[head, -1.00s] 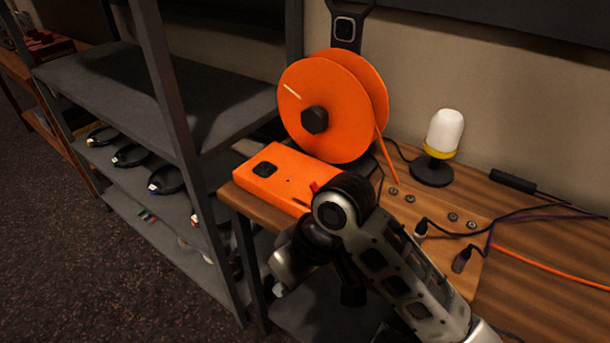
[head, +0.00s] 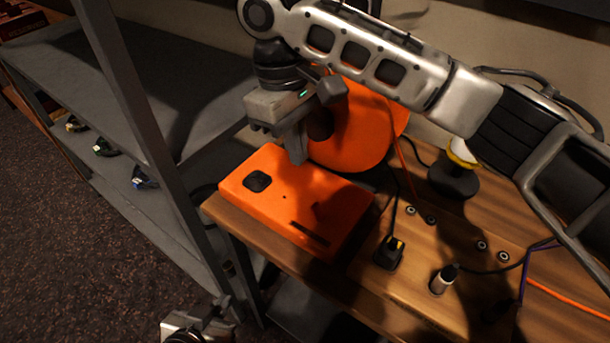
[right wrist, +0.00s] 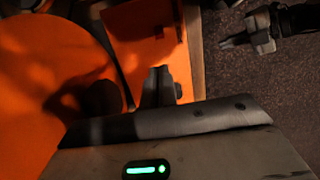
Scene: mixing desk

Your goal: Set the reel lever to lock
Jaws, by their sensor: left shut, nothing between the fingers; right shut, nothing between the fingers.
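The orange box (head: 285,206) sits at the desk's left end, with a black square knob (head: 257,181) and a dark slot (head: 310,233) on top. I cannot make out a separate lever; shadow covers part of the box. The orange reel (head: 362,135) stands behind it, partly hidden by my right arm. My right gripper (head: 297,158) is shut and empty, pointing down over the box's back edge, beside the reel. In the right wrist view its fingers lie between the reel (right wrist: 40,80) and the box (right wrist: 145,40). My left gripper (head: 205,322) is shut and empty, low in front of the desk.
Plugs and cables (head: 390,252) stand on the desk (head: 370,295) right of the box. A lamp with a black base (head: 453,181) is behind my right arm. A grey shelf (head: 190,95) stands close on the left. Open floor lies in front.

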